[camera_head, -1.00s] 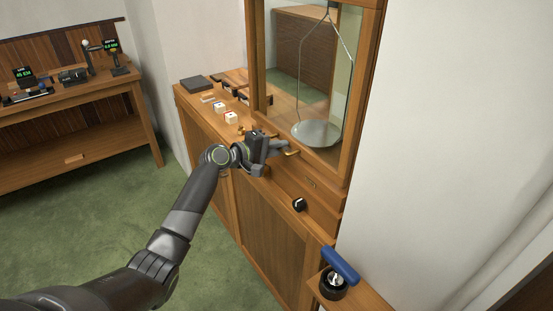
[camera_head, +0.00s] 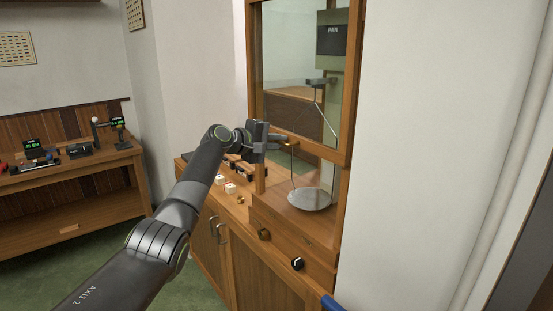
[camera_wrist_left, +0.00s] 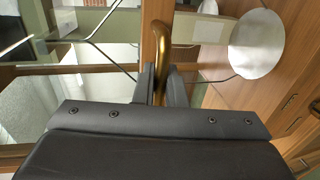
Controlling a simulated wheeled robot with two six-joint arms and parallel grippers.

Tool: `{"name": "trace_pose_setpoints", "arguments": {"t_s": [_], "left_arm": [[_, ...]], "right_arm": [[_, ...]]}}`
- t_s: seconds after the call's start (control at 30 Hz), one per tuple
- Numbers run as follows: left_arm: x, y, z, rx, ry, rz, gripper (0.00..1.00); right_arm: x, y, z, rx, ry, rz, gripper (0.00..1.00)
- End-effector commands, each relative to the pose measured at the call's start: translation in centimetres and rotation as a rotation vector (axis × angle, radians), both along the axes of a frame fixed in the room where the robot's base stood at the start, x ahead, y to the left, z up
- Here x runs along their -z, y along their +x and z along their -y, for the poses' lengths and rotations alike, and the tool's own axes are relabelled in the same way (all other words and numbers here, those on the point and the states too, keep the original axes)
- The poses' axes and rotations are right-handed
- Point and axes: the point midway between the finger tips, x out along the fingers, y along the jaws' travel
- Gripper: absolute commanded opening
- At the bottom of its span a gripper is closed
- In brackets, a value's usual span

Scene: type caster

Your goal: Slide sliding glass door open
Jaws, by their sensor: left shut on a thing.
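The sliding glass door (camera_head: 318,150) is a wood-framed pane in a wooden cabinet. Its bottom rail stands well above the cabinet base, with an open gap below it. A brass handle (camera_head: 291,141) sits on this rail and also shows as a curved bar in the left wrist view (camera_wrist_left: 160,42). My left gripper (camera_head: 280,141) is shut on the brass handle. In the left wrist view, its two fingers (camera_wrist_left: 160,88) lie on either side of the bar. My right gripper is not in view.
A round metal pan (camera_head: 310,199) hangs on wires inside the cabinet. Knobs (camera_head: 297,264) are on the cabinet's lower front. Small white blocks (camera_head: 230,188) lie on the counter to the left. A bench (camera_head: 70,180) with devices stands at far left.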

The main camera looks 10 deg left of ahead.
Motion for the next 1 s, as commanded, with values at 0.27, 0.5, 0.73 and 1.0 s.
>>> {"name": "trace_pose_setpoints", "arguments": {"t_s": [0.27,0.5,0.73,1.0], "left_arm": [[-3.4,0.1,0.0,-0.002,-0.002,0.011,0.0],[-3.5,0.1,0.0,-0.002,-0.002,0.011,0.0],[-3.5,0.1,0.0,-0.002,-0.002,0.011,0.18],[-3.2,0.1,0.0,0.0,0.0,0.005,0.26]], "right_arm": [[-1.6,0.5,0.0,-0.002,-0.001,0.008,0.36],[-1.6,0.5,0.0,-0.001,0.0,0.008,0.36],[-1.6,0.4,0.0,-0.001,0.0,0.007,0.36],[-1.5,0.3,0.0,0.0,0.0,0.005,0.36]]}}
